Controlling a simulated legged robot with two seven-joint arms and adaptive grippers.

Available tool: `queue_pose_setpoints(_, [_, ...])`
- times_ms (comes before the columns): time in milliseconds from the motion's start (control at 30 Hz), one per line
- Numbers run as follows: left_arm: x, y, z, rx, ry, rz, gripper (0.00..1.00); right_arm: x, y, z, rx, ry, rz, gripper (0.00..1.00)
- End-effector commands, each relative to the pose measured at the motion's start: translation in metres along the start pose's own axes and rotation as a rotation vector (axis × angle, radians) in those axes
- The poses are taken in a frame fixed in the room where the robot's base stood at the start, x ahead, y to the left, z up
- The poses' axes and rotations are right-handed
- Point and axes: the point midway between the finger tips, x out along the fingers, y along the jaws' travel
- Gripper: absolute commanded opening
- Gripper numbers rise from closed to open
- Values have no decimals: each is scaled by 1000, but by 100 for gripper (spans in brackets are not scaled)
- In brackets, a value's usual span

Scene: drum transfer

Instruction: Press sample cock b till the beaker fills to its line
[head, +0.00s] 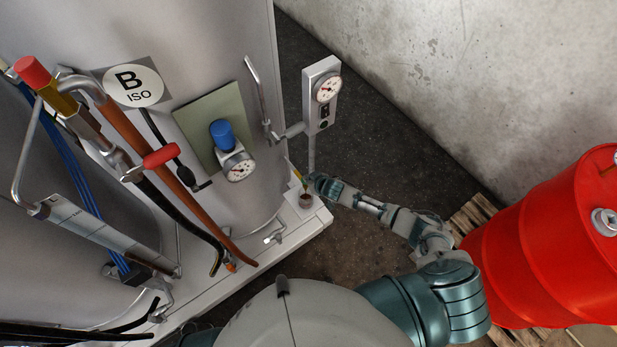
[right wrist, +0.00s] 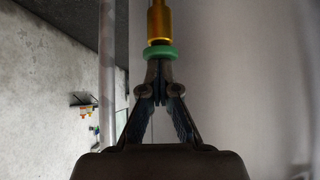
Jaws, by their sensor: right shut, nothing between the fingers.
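The tank marked B ISO (head: 215,45) carries a small brass-yellow sample cock (head: 296,172) low on its right side. In the right wrist view the cock shows as a brass body (right wrist: 158,22) with a green collar (right wrist: 159,52). My right gripper (head: 313,181) is shut and empty; its fingertips (right wrist: 158,72) are at the green collar, touching or nearly so. A small beaker (head: 305,201) with dark reddish-brown colour stands on the pale ledge below the cock. Its line and exact level are too small to read. My left gripper is not in view.
A gauge box (head: 322,95) on a post stands just beyond the cock. Pipes, hoses and a red-handled valve (head: 161,156) crowd the left. A red drum (head: 545,240) stands on a wooden pallet (head: 470,216) at right. The dark floor (head: 375,125) between is clear.

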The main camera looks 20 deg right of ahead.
Motion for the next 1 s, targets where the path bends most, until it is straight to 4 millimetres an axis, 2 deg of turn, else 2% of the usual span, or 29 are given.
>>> queue_pose_setpoints(33, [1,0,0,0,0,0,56,2,1,13,0,-25,6,0])
queue_pose_setpoints(400, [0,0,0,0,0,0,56,1,1,13,0,-25,6,0])
queue_pose_setpoints(567, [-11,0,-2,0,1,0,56,-7,2,4,1,-23,6,0])
queue_pose_setpoints(800, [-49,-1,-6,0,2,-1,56,-37,6,-30,1,-9,5,0])
queue_pose_setpoints(1000, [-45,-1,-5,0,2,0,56,-81,5,-27,-2,-4,2,0])
